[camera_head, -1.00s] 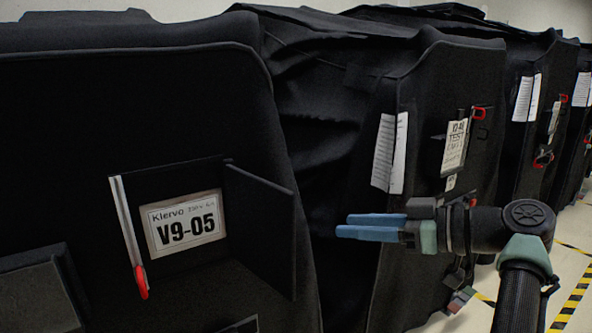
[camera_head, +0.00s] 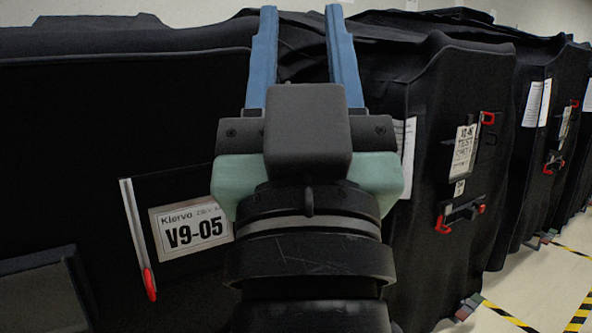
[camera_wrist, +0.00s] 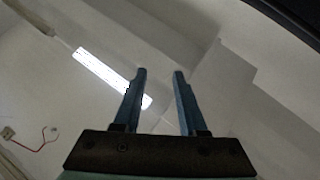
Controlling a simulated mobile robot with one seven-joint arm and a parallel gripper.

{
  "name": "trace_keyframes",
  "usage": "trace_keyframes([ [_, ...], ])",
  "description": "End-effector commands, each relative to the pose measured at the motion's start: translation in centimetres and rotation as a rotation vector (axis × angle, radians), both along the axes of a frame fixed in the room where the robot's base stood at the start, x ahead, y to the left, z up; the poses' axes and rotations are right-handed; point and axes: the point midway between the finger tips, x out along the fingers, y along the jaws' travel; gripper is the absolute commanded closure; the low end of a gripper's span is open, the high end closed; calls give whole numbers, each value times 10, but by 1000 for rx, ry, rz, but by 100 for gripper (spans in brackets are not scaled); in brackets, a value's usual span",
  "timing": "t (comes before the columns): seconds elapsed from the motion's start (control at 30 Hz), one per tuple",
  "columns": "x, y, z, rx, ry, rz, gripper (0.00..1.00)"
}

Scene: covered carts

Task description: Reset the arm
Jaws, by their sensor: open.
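My gripper (camera_head: 302,60) stands upright in the middle of the head view, with its two blue fingers pointing up and apart. It is open, with nothing between the fingers. In the wrist view the gripper (camera_wrist: 159,75) points toward the ceiling and a lit lamp (camera_wrist: 105,75), and is empty there too. My wrist covers the middle of the nearest black-covered cart (camera_head: 110,110) and part of its pocket.
A label reading V9-05 (camera_head: 192,229) and a red-tipped strip (camera_head: 138,240) show on the nearest cart. More covered carts (camera_head: 450,90) with papers and red clips stand to the right. Yellow-black floor tape (camera_head: 505,318) marks the clear floor at lower right.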

Motion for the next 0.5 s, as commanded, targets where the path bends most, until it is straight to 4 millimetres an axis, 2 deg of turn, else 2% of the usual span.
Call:
trace_keyframes([
  [0.03,-26,5,9,17,-68,11,59],
  [0.07,-42,7,15,27,-108,14,59],
  [0.1,-33,5,36,25,-90,11,59],
  [0.27,-32,4,75,24,-86,9,59],
  [0.5,-31,4,147,22,-84,9,59],
])
